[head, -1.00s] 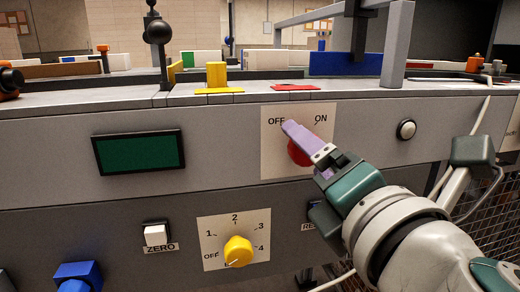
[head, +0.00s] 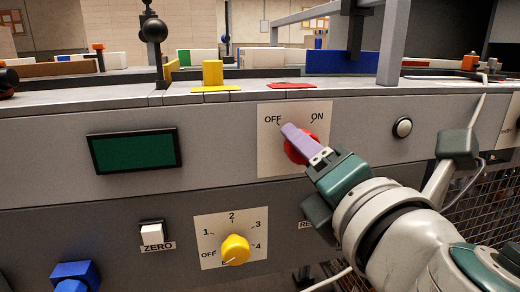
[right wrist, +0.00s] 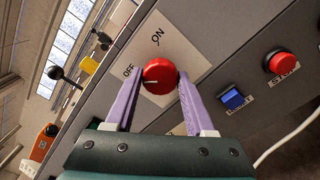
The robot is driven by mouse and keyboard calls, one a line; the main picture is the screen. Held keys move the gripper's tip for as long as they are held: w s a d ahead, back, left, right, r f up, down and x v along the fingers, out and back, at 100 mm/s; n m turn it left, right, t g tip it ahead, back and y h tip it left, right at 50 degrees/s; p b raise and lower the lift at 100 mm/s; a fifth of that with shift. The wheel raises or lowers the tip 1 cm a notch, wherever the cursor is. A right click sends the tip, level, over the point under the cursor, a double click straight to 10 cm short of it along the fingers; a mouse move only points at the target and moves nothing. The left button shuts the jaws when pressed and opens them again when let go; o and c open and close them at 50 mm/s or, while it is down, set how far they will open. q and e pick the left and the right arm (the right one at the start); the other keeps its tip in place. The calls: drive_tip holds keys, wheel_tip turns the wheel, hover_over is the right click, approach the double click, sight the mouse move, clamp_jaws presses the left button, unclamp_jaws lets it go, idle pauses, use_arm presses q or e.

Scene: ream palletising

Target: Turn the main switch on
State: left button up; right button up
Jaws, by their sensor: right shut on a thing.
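The main switch is a red round knob (right wrist: 160,76) on a white plate (right wrist: 190,45) marked OFF and ON. In the right wrist view a white mark on the knob lies on its left side, nearer OFF than ON. My right gripper (right wrist: 157,88) has its two purple fingers on either side of the knob and is shut on it. In the head view the right gripper (head: 295,140) covers part of the red knob (head: 313,149). My left gripper is not in view.
Around the switch are a dark green display (head: 134,151), a yellow selector knob (head: 235,249), a white ZERO button (head: 152,232) and a round white button (head: 403,127). The right wrist view shows a blue button (right wrist: 232,98) and a red STOP button (right wrist: 281,61) close by.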

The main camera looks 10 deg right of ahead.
clamp_jaws()
drive_tip(key=shift+m, duration=0.4)
drive_tip(key=shift+r+m+p, duration=0.1)
drive_tip(key=shift+m+p, duration=0.4)
drive_tip(key=shift+m, duration=8)
drive_tip(key=o, duration=1.1)
unclamp_jaws()
